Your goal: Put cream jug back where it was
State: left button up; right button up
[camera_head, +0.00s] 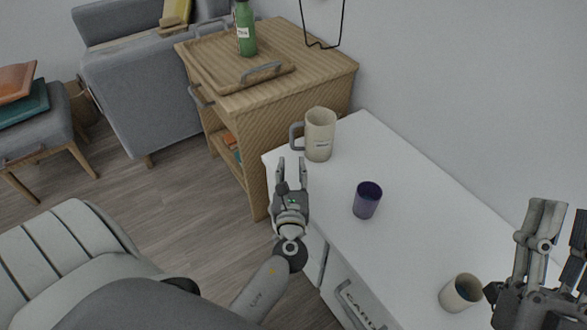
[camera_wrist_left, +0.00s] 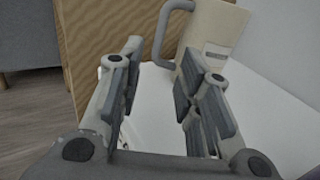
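The cream jug (camera_head: 320,134), with a grey handle on its left side and a small label, stands upright on the far left corner of the white desk. My left gripper (camera_head: 291,165) is open and empty, just in front of the jug and apart from it. In the left wrist view the jug (camera_wrist_left: 214,40) is beyond the fingers, its handle toward the gap between them; the open left gripper (camera_wrist_left: 155,85) has nothing between its fingers. My right gripper (camera_head: 562,225) is at the right edge, partly cut off, with its fingers apart and nothing seen between them.
A purple cup (camera_head: 367,200) stands mid-desk on the white desk (camera_head: 420,205). A cream cup (camera_head: 461,293) with a dark inside stands near my right gripper. A wooden cabinet (camera_head: 310,75) with a tray and a green bottle (camera_head: 245,30) adjoins the desk's far end.

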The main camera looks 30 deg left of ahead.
pick_arm(q)
jog(key=shift+s+d, duration=0.1)
jog(key=shift+d, duration=0.2)
jog(key=d+n+h, duration=0.1)
jog(key=d+r+n+h, duration=0.1)
jog(key=w+d+n+t+h, duration=0.1)
jog(key=shift+d+r, duration=0.1)
jog(key=shift+r, duration=0.15)
jog(key=s+d+r+n+t+h, duration=0.2)
jog(key=d+r+n+t+h, duration=0.2)
jog(key=d+r+n+h, duration=0.65)
jog(key=s+d+r+n+t+h, duration=0.1)
jog(key=s+r+n+t, duration=0.1)
jog(key=s+r+n, duration=0.2)
jog(key=s+d+r+n+t+h, duration=0.2)
jog(key=s+r+n, duration=0.3)
jog(key=r, duration=0.8)
jog(key=n+t, duration=0.1)
jog(key=n, duration=0.2)
jog(key=shift+s+d+r, duration=0.15)
jog(key=shift+d, duration=0.05)
jog(key=shift+n+h, duration=0.25)
